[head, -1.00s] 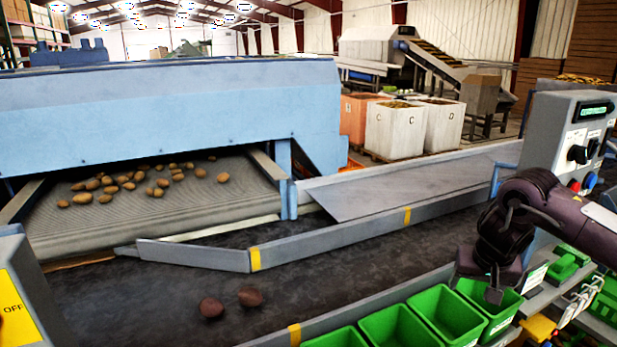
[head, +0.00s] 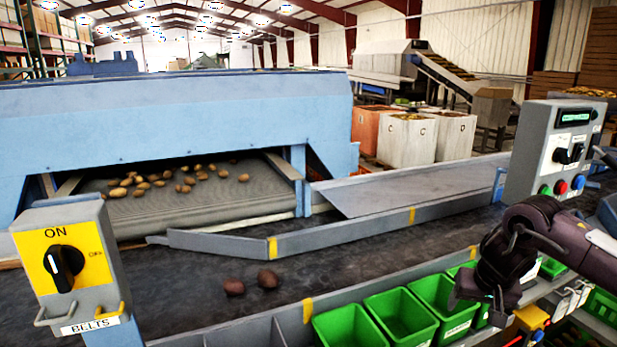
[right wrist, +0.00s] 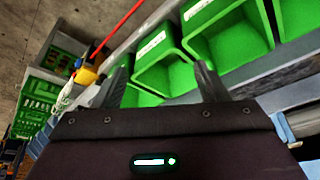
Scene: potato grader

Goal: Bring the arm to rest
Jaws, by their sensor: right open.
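My right gripper (head: 478,298) is at the lower right in the head view, on a dark arm that comes in from the right edge. It appears over the row of green bins along the front of the belt. In the right wrist view its two fingers (right wrist: 165,82) stand apart with nothing between them, so it is open and empty. The green bins (right wrist: 222,38) show beyond the fingers in that view. I cannot tell how high it is above the bins. My left gripper is in neither current view.
A dark belt (head: 190,312) carries two dark lumps (head: 250,283). A grey control box (head: 548,152) stands close behind my right arm. A yellow ON/OFF switch box (head: 68,262) is at left. Several potatoes lie on the roller bed (head: 225,205).

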